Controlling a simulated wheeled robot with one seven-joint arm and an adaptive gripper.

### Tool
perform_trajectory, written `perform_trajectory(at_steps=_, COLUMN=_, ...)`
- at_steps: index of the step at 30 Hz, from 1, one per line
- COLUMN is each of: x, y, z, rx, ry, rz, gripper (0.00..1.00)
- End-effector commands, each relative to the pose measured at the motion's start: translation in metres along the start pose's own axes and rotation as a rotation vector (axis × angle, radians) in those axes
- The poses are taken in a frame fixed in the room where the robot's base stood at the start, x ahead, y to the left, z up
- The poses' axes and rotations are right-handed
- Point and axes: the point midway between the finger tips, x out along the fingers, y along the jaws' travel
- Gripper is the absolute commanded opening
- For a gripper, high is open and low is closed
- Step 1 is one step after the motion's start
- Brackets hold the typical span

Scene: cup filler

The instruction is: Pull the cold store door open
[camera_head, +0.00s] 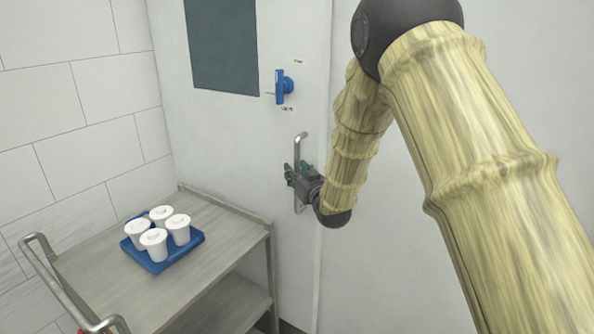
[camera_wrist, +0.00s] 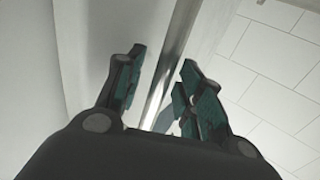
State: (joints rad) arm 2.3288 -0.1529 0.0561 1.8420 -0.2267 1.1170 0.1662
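The cold store door (camera_head: 230,140) is pale, with a dark window (camera_head: 222,45), and looks closed. A vertical metal bar handle (camera_head: 299,145) stands on its right side; a blue latch (camera_head: 283,87) sits above it. My gripper (camera_head: 292,175) is at the handle's middle part. In the wrist view the handle (camera_wrist: 158,90) runs between the two teal-padded fingers (camera_wrist: 160,90), with gaps visible on both sides. The fingers are open and do not appear to press on the bar.
A metal cart (camera_head: 90,255) stands at the left, close to the door. A blue tray (camera_head: 190,250) on it holds several white lidded cups (camera_head: 154,243). A tiled wall (camera_head: 60,120) is at the left. The cart occupies floor before the door.

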Motion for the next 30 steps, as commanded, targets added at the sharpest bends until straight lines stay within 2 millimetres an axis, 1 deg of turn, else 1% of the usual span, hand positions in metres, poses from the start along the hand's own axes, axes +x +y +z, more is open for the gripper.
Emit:
perform_trajectory(at_steps=9, x=0.0023, y=0.0001, z=0.0004, rx=0.0, ry=0.0, rz=0.0, gripper=0.37)
perform_trajectory(at_steps=11, x=0.0023, y=0.0, z=0.0005, rx=0.0, ry=0.0, rz=0.0, gripper=0.28)
perform_trajectory(at_steps=15, x=0.0022, y=0.0, z=0.0005, rx=0.0, ry=0.0, rz=0.0, gripper=0.02)
perform_trajectory(at_steps=16, x=0.0022, y=0.0, z=0.0004, rx=0.0, ry=0.0, rz=0.0, gripper=0.0)
perform_trajectory(at_steps=30, x=-0.0002, y=0.0035, z=0.0031, rx=0.0, ry=-0.001, rz=-0.014, gripper=0.0)
